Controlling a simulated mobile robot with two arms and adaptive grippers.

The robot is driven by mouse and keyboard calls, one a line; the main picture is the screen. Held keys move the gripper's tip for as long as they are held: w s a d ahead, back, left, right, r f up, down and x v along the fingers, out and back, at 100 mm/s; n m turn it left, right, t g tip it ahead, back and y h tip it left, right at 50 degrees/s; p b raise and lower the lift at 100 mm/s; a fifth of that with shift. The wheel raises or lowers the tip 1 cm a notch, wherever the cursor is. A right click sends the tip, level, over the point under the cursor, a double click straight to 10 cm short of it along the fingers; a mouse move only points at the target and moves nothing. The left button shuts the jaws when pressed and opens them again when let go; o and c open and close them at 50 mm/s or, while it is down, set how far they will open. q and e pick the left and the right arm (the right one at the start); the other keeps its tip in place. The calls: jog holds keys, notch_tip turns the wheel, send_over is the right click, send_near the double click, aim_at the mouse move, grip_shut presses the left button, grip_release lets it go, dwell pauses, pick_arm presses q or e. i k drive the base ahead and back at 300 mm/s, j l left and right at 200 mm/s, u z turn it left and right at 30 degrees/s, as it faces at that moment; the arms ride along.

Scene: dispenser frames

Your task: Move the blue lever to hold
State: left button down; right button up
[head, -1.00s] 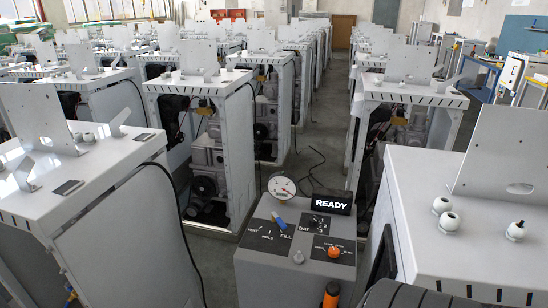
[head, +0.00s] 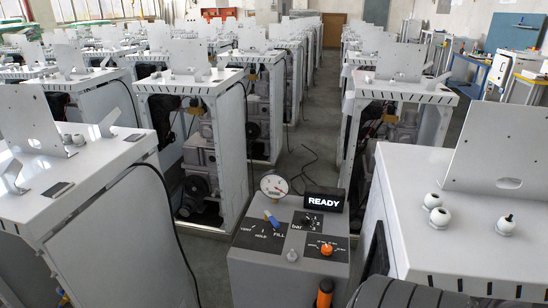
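The blue lever (head: 272,220) sits on the sloped top panel of a grey control box (head: 285,275). Its dark label plate (head: 258,243) reads VENT at left, HOLD in the middle and FILL at right. The lower end of the blue lever lies close to the FILL word. A round white gauge (head: 274,186) stands behind the lever. A lit display (head: 323,201) reads READY. Neither of my grippers shows in the head view.
Right of the lever are a bar selector (head: 308,220) and an orange knob (head: 327,249). White cabinets (head: 75,215) and (head: 465,215) flank the box. A cable (head: 307,165) lies in the aisle behind.

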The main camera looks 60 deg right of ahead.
aim_at(268, 217)
jog(key=z, duration=1.7)
